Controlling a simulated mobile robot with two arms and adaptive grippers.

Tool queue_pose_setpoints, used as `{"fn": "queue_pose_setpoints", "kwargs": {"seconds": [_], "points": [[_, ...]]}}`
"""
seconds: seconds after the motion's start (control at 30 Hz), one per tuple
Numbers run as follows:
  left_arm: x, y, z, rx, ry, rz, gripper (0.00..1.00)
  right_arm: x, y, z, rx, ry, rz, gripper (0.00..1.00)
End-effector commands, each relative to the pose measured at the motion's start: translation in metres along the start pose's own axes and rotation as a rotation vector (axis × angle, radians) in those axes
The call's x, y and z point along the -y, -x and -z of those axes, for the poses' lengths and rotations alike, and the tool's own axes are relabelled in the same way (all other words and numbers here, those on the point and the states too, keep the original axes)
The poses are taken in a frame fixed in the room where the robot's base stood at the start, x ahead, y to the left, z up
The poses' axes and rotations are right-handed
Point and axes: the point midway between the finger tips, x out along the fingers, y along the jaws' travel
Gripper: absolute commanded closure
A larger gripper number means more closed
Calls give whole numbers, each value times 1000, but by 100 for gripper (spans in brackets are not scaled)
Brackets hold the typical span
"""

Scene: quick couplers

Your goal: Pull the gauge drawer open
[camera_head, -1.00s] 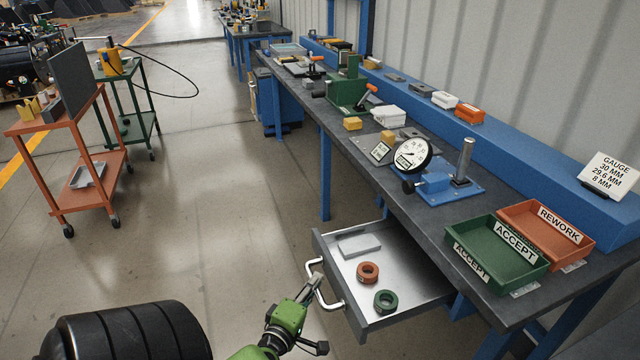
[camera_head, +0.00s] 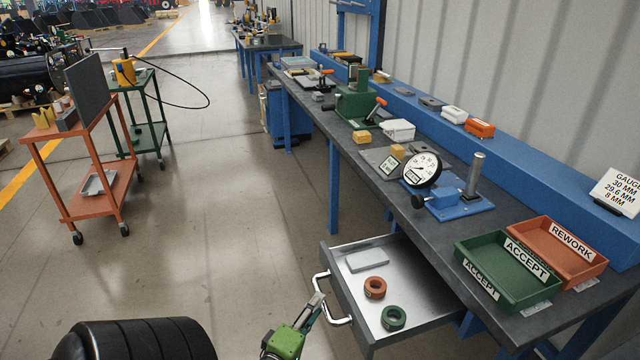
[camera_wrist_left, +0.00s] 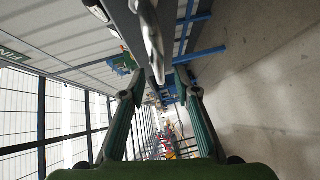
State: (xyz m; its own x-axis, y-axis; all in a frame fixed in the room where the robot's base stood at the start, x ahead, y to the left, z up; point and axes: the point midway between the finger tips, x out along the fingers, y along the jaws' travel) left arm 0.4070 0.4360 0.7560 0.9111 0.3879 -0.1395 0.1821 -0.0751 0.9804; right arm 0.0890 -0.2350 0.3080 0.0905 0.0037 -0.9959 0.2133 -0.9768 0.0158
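The gauge drawer (camera_head: 415,312) stands pulled out from under the bench, its grey metal inside visible. Its bar handle (camera_head: 326,308) is on the front panel, facing left. In the drawer lie an orange-brown ring (camera_head: 375,288), a green ring (camera_head: 393,318) and a flat light grey block (camera_head: 367,261). My left gripper (camera_head: 318,301) is at the handle. In the left wrist view, the two fingers (camera_wrist_left: 158,88) are apart, with the shiny handle (camera_wrist_left: 152,45) running between and beyond their tips; contact is not clear. My right gripper is not in view.
The bench holds a dial gauge (camera_head: 422,170) on a blue base, a green ACCEPT tray (camera_head: 497,290) and an orange REWORK tray (camera_head: 578,276). An orange cart (camera_head: 92,208) stands at left. The floor between cart and bench is clear.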

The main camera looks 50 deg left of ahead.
Motion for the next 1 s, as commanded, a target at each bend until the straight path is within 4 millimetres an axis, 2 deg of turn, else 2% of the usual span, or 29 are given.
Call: {"fn": "queue_pose_setpoints", "kwargs": {"seconds": [0.03,0.2,0.4,0.6,1.0], "points": [[1,13,0,2,0,5,71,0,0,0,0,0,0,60],[2,48,0,2,0,5,71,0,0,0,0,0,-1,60],[1,74,0,1,1,3,71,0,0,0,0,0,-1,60],[0,82,-1,1,2,0,71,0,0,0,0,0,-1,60],[0,82,0,1,2,1,71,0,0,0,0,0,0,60]]}}
